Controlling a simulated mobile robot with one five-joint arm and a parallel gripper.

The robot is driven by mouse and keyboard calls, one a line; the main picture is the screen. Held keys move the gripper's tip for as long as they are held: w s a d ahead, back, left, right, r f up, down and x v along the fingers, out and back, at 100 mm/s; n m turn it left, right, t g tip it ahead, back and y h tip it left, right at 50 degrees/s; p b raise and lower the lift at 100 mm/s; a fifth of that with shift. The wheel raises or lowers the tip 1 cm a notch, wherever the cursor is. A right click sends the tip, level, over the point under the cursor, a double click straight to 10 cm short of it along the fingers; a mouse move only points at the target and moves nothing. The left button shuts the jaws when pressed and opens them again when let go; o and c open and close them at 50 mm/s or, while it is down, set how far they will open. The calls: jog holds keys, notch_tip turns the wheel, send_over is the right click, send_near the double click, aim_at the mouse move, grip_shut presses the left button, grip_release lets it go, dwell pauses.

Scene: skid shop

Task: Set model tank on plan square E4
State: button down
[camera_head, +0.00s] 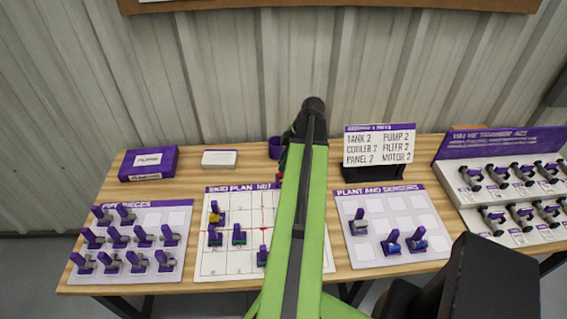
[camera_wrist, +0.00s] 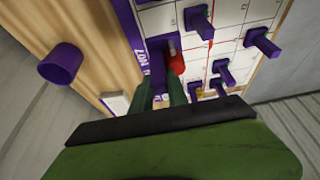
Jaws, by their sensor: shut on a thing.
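My gripper (camera_wrist: 165,90) is shut on a red model piece with a purple handle (camera_wrist: 177,64), which may be the model tank; no label on it is readable. In the head view the held piece (camera_head: 281,177) shows as a bit of red beside my arm. It is over or close to the title edge of the skid plan (camera_head: 225,262); whether it touches the board cannot be told. The plan also shows in the wrist view (camera_wrist: 233,12). My arm hides part of its right side, and the square labels are too small to read, so E4 cannot be picked out.
Several purple-handled pieces, one yellow (camera_head: 215,216), stand on the plan. A tray of pipe pieces (camera_head: 185,205) is left, a plant and sensors tray (camera_head: 430,215) right. A purple cup (camera_head: 274,147), white box (camera_head: 219,159), purple box (camera_head: 148,163) and parts sign (camera_head: 380,147) stand behind.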

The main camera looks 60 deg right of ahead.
jog(key=shift+f, duration=0.1)
jog(key=shift+f+b, duration=2.7)
jog(key=shift+b, duration=0.1)
jog(key=shift+f+b, duration=1.75)
jog(key=shift+f+b, duration=0.7)
jog(key=c, duration=1.2)
grip_release()
jog(key=shift+r, duration=0.15)
jog(key=shift+r+p, duration=0.45)
jog(key=shift+p, duration=0.15)
